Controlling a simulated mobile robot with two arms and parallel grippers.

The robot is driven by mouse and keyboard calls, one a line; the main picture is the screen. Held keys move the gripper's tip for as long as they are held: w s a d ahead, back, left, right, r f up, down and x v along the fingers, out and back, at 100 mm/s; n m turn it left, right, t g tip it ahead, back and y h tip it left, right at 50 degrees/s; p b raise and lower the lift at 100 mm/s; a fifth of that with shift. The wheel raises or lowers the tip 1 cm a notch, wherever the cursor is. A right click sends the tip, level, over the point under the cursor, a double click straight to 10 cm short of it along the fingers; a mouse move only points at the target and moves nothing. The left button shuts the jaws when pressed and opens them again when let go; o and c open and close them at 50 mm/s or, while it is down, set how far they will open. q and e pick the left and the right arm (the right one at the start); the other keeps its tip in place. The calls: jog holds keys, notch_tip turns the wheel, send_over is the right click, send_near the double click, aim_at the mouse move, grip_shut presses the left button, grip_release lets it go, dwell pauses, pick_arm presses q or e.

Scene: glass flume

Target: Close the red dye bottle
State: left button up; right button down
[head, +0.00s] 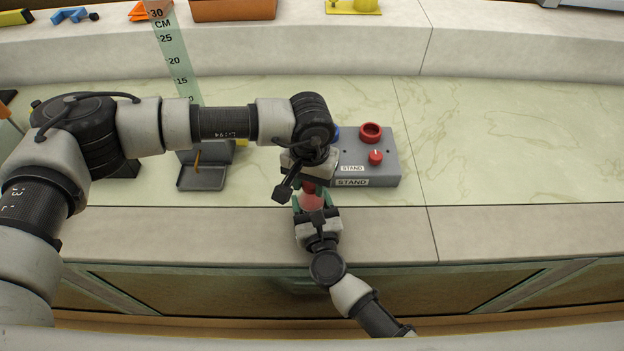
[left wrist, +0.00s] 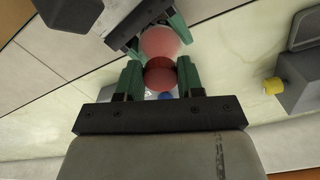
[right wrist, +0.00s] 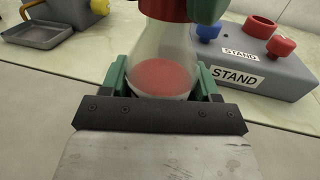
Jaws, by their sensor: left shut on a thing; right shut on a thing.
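The red dye bottle (right wrist: 162,48) is a clear cone-shaped flask with red dye in its base, held upright in front of the stand. My right gripper (right wrist: 161,80) is shut around its lower body. In the head view the bottle (head: 311,201) is partly hidden by my grippers. A red cap (left wrist: 160,76) sits at the bottle's mouth, between the fingers of my left gripper (left wrist: 159,82), which is shut on it.
A grey stand (head: 388,174) behind the bottle carries a red ring (head: 370,131), a small red knob (head: 376,157) and a blue piece (right wrist: 208,31). A grey tray (head: 203,178) lies to the left, near an upright scale (head: 177,60). The counter right of the stand is clear.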

pick_arm(q)
jog(key=m, duration=0.4)
jog(key=shift+w+a, duration=0.15)
jog(key=m, duration=0.4)
jog(key=o, duration=0.9)
jog(key=shift+r, duration=0.1)
jog(key=shift+r, duration=2.15)
